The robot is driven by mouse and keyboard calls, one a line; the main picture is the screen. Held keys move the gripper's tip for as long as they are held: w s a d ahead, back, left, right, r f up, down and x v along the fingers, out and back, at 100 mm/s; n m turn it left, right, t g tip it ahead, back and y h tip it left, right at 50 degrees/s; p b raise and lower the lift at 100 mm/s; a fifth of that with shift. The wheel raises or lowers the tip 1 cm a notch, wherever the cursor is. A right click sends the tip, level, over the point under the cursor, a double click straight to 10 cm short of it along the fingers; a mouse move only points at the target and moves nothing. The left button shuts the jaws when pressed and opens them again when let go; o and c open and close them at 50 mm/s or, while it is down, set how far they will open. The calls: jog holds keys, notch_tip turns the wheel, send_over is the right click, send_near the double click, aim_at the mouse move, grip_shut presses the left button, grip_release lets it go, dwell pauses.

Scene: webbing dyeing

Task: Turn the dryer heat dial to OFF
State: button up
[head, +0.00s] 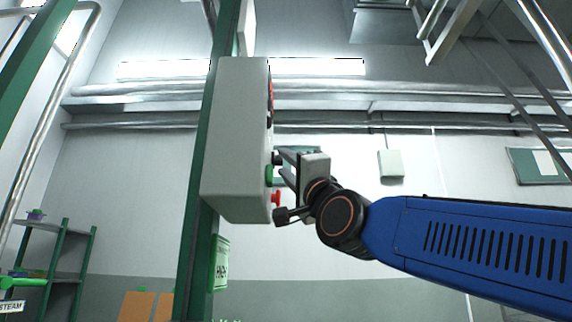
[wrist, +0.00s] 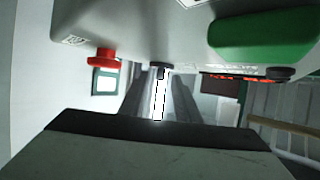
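A grey control box (head: 232,140) hangs on a green post in the head view, its control face turned right and seen edge-on. A small black dial (head: 276,158) sticks out of that face; it also shows in the wrist view (wrist: 160,67), straight ahead of my fingers. I cannot read its label or setting. My gripper (head: 284,167) is at the face, its fingers apart, level with the dial. In the wrist view my gripper (wrist: 160,92) shows a bright gap between the fingers. Whether they touch the dial is unclear.
A red button (head: 276,198) and a green button (head: 269,174) sit close by on the face. Another black knob (wrist: 281,73) lies beside a red lit display (wrist: 240,78). The green post (head: 197,230) stands behind the box.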

jog(key=shift+w+a+r, duration=0.1)
jog(key=shift+w+r, duration=0.15)
grip_shut()
